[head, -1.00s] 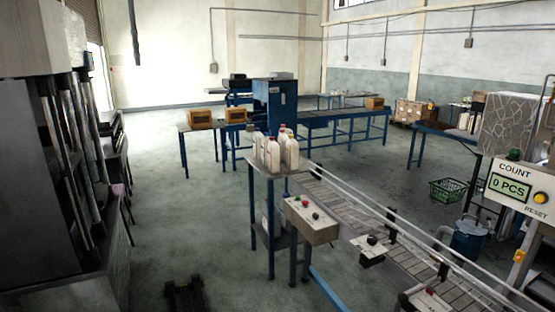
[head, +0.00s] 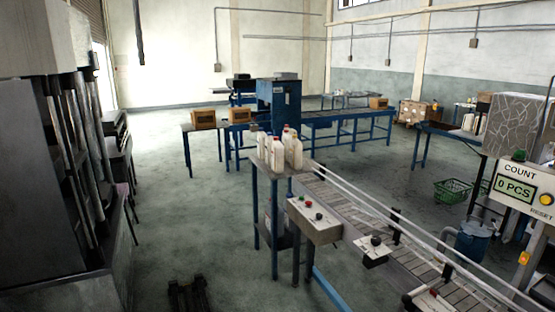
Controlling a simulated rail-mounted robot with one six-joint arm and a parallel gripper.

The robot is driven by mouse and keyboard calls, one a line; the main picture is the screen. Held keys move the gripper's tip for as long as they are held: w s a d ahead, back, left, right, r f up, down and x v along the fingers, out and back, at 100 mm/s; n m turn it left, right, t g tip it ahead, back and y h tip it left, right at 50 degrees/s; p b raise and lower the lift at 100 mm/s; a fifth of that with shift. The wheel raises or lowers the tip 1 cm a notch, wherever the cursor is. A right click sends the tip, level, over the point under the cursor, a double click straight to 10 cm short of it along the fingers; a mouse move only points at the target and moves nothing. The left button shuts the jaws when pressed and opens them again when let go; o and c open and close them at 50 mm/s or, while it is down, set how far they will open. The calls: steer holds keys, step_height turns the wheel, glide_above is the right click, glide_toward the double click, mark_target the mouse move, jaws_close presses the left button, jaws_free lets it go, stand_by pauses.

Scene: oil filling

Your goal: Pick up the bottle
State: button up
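The table is near the middle of the head view. Some bottles partly hide others. My gripper is not in view, so its state and its distance from the bottles do not show.
A slatted conveyor (head: 350,205) with rails runs from the table to the lower right. A control box (head: 314,221) sits on its near side. A large dark machine (head: 55,190) fills the left. Open floor (head: 190,235) lies between. A counter panel (head: 514,188) reads 0 PCS.

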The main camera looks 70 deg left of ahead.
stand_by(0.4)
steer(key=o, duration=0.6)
